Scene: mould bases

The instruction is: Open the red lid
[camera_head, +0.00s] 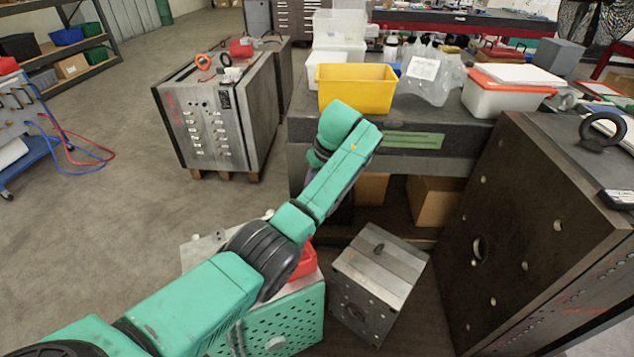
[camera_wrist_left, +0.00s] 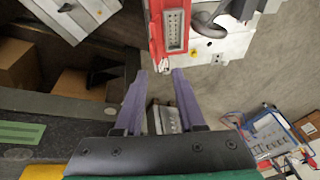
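A red part (camera_head: 305,262) sits on top of the mould base with the green perforated side (camera_head: 285,318); my left arm covers much of it in the head view. In the left wrist view the red part (camera_wrist_left: 157,38) is at the top, with a pale slotted insert set in it. I cannot tell where its lid edge or hinge lies. My left gripper (camera_wrist_left: 161,72) is open, its two purple fingers apart and pointing towards the red part's near end. Nothing is held, and contact cannot be told. In the head view its fingers are hidden. My right gripper is not in view.
A grey metal block (camera_head: 381,268) stands right of the green-sided base. A large dark mould plate (camera_head: 520,215) fills the right. Behind, a bench (camera_head: 440,125) holds a yellow bin (camera_head: 356,90) and a white box with a red rim (camera_head: 508,92).

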